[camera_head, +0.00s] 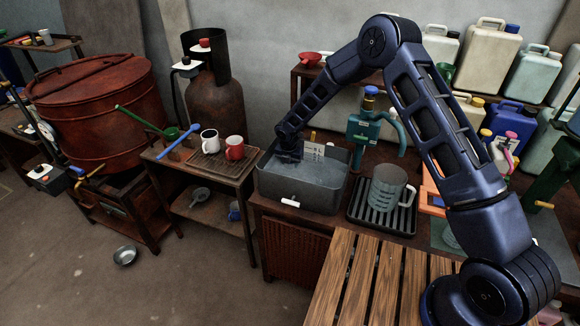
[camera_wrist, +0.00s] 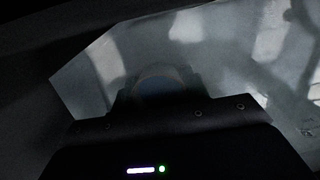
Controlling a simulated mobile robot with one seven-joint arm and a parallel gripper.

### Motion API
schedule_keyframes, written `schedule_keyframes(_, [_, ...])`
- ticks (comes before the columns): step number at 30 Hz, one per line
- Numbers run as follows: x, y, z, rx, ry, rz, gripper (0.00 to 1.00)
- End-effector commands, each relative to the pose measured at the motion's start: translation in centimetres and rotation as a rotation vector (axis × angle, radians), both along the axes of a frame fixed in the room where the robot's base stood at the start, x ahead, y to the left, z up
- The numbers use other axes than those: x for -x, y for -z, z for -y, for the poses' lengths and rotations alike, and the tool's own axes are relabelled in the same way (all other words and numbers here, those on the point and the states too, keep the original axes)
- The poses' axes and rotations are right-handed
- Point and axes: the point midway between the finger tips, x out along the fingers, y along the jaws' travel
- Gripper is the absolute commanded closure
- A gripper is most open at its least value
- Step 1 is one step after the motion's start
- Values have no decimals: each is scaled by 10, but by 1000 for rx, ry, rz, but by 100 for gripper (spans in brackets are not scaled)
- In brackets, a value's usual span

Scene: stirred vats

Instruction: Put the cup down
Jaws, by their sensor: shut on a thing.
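My gripper (camera_head: 289,155) points down into a grey basin (camera_head: 300,202) of pale liquid, near its back left side. In the wrist view my gripper (camera_wrist: 160,88) is dark against the bright liquid. It is shut on a dark bluish thing with a rounded edge, which I take to be the cup (camera_wrist: 158,86). Its colour and tilt are hard to make out there. In the head view the gripper and basin hide it. A white mug (camera_head: 209,141) and a red mug (camera_head: 234,147) stand on a slatted tray (camera_head: 211,168) left of the basin.
A translucent measuring jug (camera_head: 386,188) stands on a black rack (camera_head: 360,218) right of the basin. A green pump (camera_head: 367,130) stands behind. A blue-handled ladle (camera_head: 180,143) lies left of the mugs. The slatted wooden top (camera_head: 362,280) in front is bare.

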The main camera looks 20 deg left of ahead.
Motion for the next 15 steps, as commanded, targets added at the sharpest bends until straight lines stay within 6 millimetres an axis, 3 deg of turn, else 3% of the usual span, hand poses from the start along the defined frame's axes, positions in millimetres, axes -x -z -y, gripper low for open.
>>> schedule_keyframes(7, [0, 2, 0, 0, 0, 0, 79])
schedule_keyframes(8, [0, 2, 0, 0, 0, 0, 52])
schedule_keyframes(10, [0, 2, 0, 0, 0, 0, 38])
schedule_keyframes(11, [0, 2, 0, 0, 0, 0, 34])
schedule_keyframes(15, [0, 2, 0, 0, 0, 0, 34])
